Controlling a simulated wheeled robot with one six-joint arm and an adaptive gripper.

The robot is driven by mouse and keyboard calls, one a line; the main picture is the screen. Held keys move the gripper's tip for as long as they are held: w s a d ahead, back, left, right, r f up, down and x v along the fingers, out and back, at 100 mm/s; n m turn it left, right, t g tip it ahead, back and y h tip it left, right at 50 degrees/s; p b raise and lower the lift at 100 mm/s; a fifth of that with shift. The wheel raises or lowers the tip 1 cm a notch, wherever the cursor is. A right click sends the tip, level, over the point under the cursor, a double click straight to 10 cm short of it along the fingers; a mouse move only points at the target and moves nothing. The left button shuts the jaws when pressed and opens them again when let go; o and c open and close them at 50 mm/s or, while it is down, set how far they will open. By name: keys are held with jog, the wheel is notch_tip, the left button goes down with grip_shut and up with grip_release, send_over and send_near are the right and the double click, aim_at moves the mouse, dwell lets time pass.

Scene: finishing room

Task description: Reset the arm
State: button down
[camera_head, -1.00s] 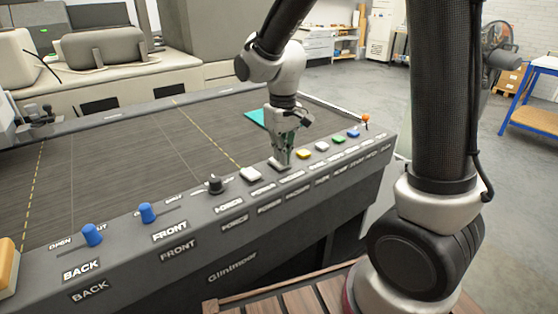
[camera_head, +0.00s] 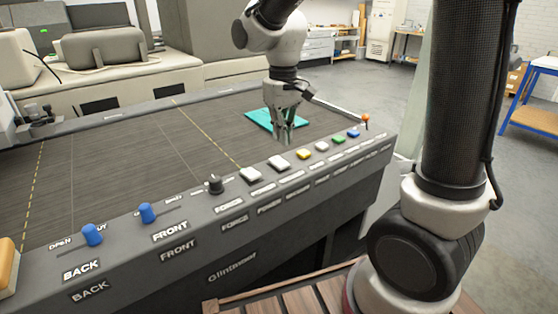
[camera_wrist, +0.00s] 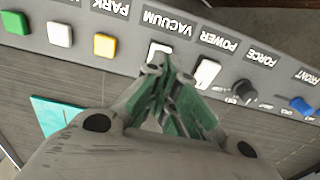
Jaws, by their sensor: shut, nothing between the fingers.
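My gripper (camera_head: 284,138) is shut and empty. In the head view it hangs pointing down, above the dark machine bed (camera_head: 130,160) and just behind the row of buttons on the front panel. In the wrist view my gripper (camera_wrist: 168,66) has its fingertips together and overlaps the white VACUUM button (camera_wrist: 158,50). That button also shows in full in the head view (camera_head: 279,162). From these views I cannot tell the exact height of the fingertips.
The front panel carries a white POWER button (camera_head: 250,174), a yellow button (camera_head: 303,153), a black FORCE knob (camera_head: 215,185) and blue levers (camera_head: 147,213). An orange-tipped stalk (camera_head: 366,119) stands at the panel's far end. A teal sheet (camera_head: 262,117) lies on the bed.

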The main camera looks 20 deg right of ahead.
jog(key=s+d+r+m+t, duration=0.1)
jog(key=s+d+r+t, duration=0.1)
jog(key=s+d+r, duration=0.2)
jog(key=s+d+r+m+t, duration=0.2)
jog(key=s+d+r, duration=0.2)
jog(key=s+d, duration=0.7)
jog(key=s, duration=0.4)
jog(key=shift+m, duration=0.3)
jog(key=shift+a, duration=0.1)
